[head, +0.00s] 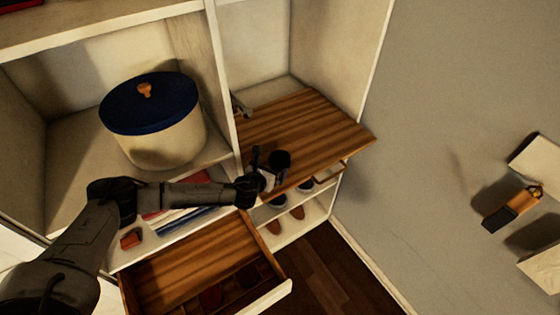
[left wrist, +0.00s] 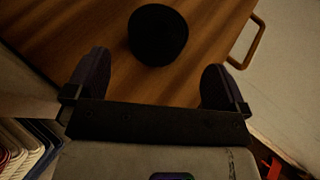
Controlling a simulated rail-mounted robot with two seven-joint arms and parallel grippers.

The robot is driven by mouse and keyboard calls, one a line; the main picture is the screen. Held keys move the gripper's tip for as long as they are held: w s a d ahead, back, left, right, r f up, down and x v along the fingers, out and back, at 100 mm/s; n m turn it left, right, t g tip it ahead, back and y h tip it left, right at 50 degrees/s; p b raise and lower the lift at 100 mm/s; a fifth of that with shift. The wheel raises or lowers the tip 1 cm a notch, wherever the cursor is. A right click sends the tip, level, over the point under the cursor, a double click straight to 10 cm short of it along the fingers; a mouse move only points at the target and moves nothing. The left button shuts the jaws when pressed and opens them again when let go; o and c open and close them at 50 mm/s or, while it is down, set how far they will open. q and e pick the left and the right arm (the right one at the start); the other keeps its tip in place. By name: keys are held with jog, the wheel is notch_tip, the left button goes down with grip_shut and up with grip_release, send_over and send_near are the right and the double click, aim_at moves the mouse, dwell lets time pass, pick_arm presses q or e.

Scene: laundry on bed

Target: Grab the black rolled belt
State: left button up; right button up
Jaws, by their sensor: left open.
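The black rolled belt (head: 281,159) is a small dark round thing on the brown wooden surface (head: 300,120), near its front edge. In the left wrist view the belt (left wrist: 158,35) lies on the wood, just beyond my fingers and roughly centred between them. My left gripper (head: 266,170) is at the front edge of that surface, close to the belt. In the left wrist view my left gripper (left wrist: 155,62) is open, its two dark fingers wide apart with nothing between them. My right gripper does not show.
A cream pot with a blue lid (head: 150,104) stands on the shelf at left. Below, an open wooden drawer (head: 195,262) juts out, and shoes (head: 297,212) sit on a low shelf. A handle (left wrist: 246,40) is at the wood's edge. A grey wall (head: 450,110) closes the right side.

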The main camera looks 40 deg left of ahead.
aim_at(279, 159)
pick_arm(q)
jog(key=x, duration=0.2)
jog(key=shift+w+f, duration=0.15)
jog(key=shift+w, duration=0.15)
jog(key=shift+x, duration=2.8)
jog(key=shift+a, duration=0.15)
jog(key=c, duration=0.8)
